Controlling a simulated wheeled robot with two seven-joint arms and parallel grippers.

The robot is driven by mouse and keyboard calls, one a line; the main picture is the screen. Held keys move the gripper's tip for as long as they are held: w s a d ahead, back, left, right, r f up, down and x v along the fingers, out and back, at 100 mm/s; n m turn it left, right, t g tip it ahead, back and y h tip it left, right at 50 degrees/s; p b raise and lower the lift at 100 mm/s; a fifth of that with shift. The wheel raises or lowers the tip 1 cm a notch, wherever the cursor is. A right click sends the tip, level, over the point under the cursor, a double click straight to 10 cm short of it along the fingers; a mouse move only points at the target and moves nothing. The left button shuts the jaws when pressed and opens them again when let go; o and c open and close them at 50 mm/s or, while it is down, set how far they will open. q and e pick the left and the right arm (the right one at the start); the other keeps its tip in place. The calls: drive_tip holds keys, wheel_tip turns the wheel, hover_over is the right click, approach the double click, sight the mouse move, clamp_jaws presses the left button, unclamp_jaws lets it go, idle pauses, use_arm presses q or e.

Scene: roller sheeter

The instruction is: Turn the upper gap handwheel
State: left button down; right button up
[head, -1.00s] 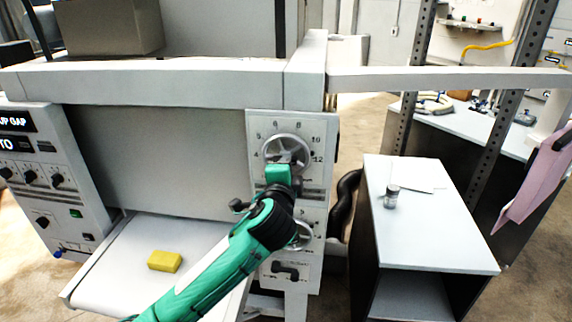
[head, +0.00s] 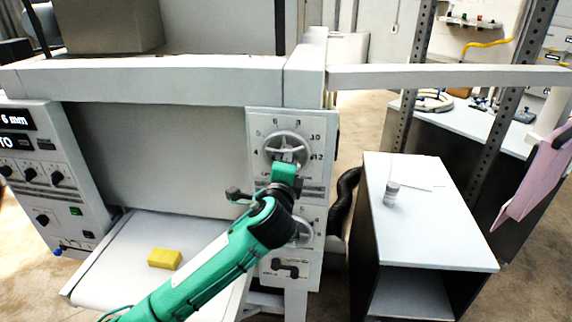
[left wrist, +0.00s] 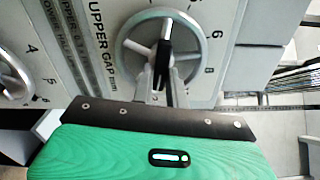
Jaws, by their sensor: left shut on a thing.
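The upper gap handwheel (head: 287,137) is a grey spoked wheel on a light panel with a number scale around it. It also shows in the left wrist view (left wrist: 193,32), beside the printed words "UPPER GAP". My left gripper (head: 287,159) is at the lower part of this wheel. In the left wrist view its fingers (left wrist: 163,75) are shut on a part of the wheel near a spoke. A second, lower handwheel (head: 303,232) is partly hidden behind my left arm. It shows at the left edge of the left wrist view (left wrist: 10,80). My right gripper is not in view.
A yellow block (head: 164,259) lies on the white sheeter table (head: 120,275). A control panel (head: 50,180) with knobs and a display reading "6 mm" stands at the left. A small jar (head: 391,194) stands on a cabinet (head: 425,225) at the right.

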use_arm(q)
drive_tip(key=c, duration=1.4)
unclamp_jaws()
drive_tip(key=shift+f, duration=0.1)
drive_tip(key=s+a+b, duration=0.2)
drive_tip(key=s+b, duration=0.4)
drive_tip(key=s, duration=0.7)
drive_tip(key=shift+s, duration=0.35)
